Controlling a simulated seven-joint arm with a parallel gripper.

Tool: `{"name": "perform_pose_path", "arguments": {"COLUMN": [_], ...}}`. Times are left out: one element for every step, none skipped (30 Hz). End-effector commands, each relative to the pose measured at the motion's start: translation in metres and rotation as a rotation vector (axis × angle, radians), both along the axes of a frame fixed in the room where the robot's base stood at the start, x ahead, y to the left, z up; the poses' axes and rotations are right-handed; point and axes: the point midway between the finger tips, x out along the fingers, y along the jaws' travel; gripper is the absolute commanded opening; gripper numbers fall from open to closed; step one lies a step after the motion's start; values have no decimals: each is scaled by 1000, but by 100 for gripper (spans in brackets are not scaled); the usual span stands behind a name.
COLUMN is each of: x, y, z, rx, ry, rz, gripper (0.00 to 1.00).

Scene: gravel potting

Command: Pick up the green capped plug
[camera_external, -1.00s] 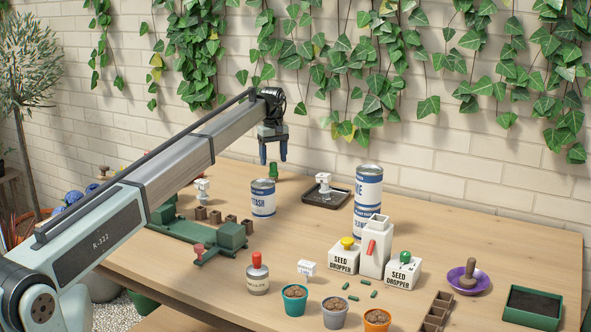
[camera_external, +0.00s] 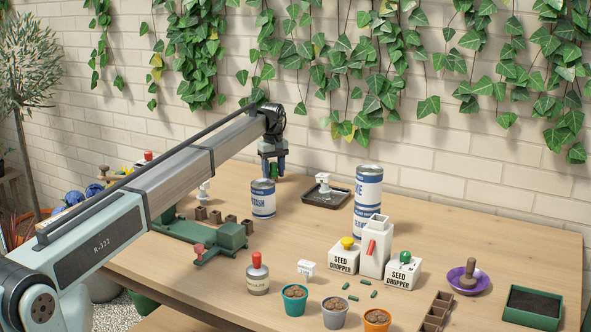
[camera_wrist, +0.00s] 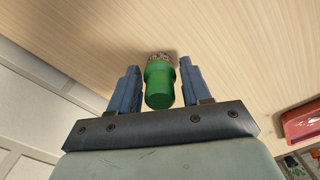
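The green capped plug (camera_wrist: 159,85) stands between the two blue fingers of my gripper (camera_wrist: 160,88) in the wrist view. A narrow gap shows on each side of it, so the fingers are apart from it and open. In the external view my gripper (camera_external: 273,165) is low at the back of the table, behind a white and blue can (camera_external: 263,199). The green plug (camera_external: 274,170) shows only partly there, between the fingers. Its lower part is hidden by the can and fingers.
The can stands close in front of my gripper. A dark tray (camera_external: 309,199) with a white-topped item lies to the right. Green fixtures (camera_external: 230,237) and small brown blocks are to the front left. Seed droppers (camera_external: 344,259) and pots (camera_external: 335,314) stand at the front.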

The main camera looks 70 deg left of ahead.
Motion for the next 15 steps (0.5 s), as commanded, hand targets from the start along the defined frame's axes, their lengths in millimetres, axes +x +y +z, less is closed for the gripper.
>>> {"name": "perform_pose_path", "arguments": {"x": [0, 0, 0, 0, 0, 0, 0, 0, 0, 0, 0, 0, 0, 0, 0], "y": [0, 0, 0, 0, 0, 0, 0, 0, 0, 0, 0, 0, 0, 0, 0], "z": [0, 0, 0, 0, 0, 0, 0, 0, 0, 0, 0, 0, 0, 0, 0], "rx": [0, 0, 0, 0, 0, 0, 0, 0, 0, 0, 0, 0, 0, 0, 0], "ry": [0, 0, 0, 0, 0, 0, 0, 0, 0, 0, 0, 0, 0, 0, 0], "rz": [0, 0, 0, 0, 0, 0, 0, 0, 0, 0, 0, 0, 0, 0, 0], "gripper": [43, 40, 36, 33, 30, 26, 24, 21, 17, 14, 11, 7, 7, 7, 7]}}
